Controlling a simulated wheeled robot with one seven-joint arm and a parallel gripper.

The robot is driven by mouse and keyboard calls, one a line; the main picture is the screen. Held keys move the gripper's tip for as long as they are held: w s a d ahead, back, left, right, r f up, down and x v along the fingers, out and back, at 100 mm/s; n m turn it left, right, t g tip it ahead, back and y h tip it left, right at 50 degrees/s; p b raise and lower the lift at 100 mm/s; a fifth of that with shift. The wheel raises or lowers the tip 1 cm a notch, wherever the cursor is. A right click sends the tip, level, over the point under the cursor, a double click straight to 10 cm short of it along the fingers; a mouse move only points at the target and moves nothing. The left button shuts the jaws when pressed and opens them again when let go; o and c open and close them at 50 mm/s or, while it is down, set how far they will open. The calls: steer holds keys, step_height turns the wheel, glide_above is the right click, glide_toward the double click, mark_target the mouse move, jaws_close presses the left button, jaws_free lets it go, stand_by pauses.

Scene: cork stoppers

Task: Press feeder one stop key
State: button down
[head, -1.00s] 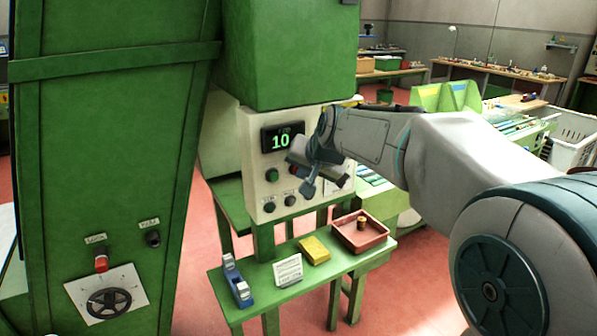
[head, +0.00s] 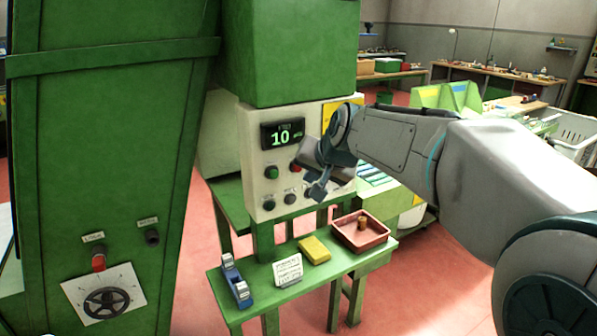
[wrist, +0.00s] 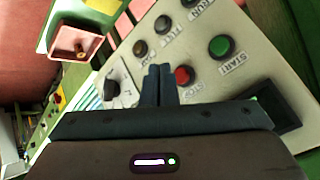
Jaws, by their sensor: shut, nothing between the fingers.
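The red key (head: 296,167) also shows in the head view, just left of my gripper (head: 317,194). My gripper (wrist: 158,70) is shut and empty. Its fingertips appear left of the red key in the wrist view, in front of the panel. I cannot tell how far they are from its surface.
Other dark knobs (wrist: 163,24) sit near the keys. Below the panel, a green bench holds a red tray (head: 377,241) with a cork, a yellow block (head: 314,249), a white card (head: 288,270) and a blue dispenser (head: 236,283). A tall green cabinet (head: 110,150) stands at left.

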steer(key=s+d, duration=0.1)
steer(key=s+d+b, duration=0.1)
steer(key=s, duration=0.1)
stand_by(0.7)
steer(key=s+d+f+g+h, duration=0.1)
steer(key=s+d+f, duration=0.3)
steer(key=s, duration=0.3)
steer(key=s+d+f+n+g+h, duration=0.1)
steer(key=s+d+f+g, duration=0.1)
steer(key=s+d+f, duration=0.3)
steer(key=s+d+f+g+h, duration=0.2)
steer(key=s+d+f, duration=0.3)
steer(key=s+f, duration=0.3)
steer(key=s, duration=0.3)
steer(key=shift+s+d+n, duration=0.25)
steer(key=shift+n, duration=0.05)
